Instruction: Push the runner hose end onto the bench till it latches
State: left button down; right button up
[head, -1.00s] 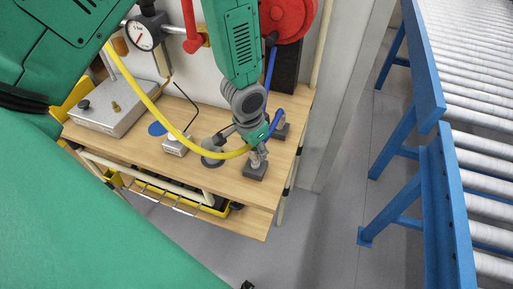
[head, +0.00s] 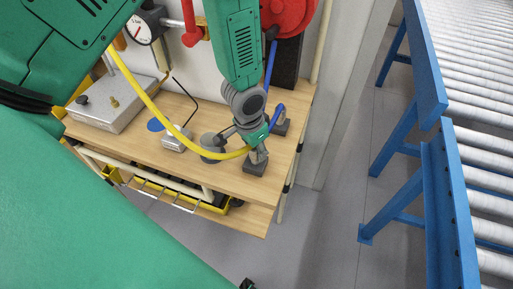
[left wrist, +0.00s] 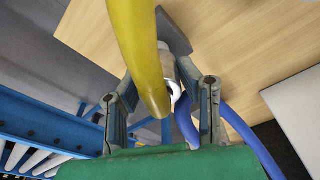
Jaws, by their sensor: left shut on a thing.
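The wooden bench (head: 215,180) stands at the left centre of the head view. On it a metal fitting on a dark square base (head: 255,167) stands near the front right edge. My left gripper (head: 258,138) is directly above that fitting, shut on the end of the yellow runner hose (head: 165,115). In the left wrist view the hose (left wrist: 139,50) passes between the fingers (left wrist: 160,120), in front of a silver fitting (left wrist: 168,70). Whether the hose end touches or is seated on the fitting is hidden. My right gripper does not show.
A blue hose (head: 270,68) hangs beside the gripper to a second dark-based fitting (head: 280,126). A grey box (head: 115,100), a pressure gauge (head: 138,30) and a red reel (head: 288,15) are at the back. A blue-framed roller conveyor (head: 450,200) stands at right, with clear floor between.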

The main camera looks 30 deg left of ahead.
pick_arm(q)
jog(key=shift+f, duration=0.35)
jog(key=c, duration=1)
grip_release()
jog(key=shift+c, duration=0.2)
jog(key=shift+r, duration=0.1)
jog(key=r, duration=0.3)
jog(key=s+r, duration=0.1)
jog(key=r, duration=0.7)
jog(key=shift+s+a, duration=0.2)
jog(key=shift+a, duration=0.05)
jog(key=shift+r, duration=0.3)
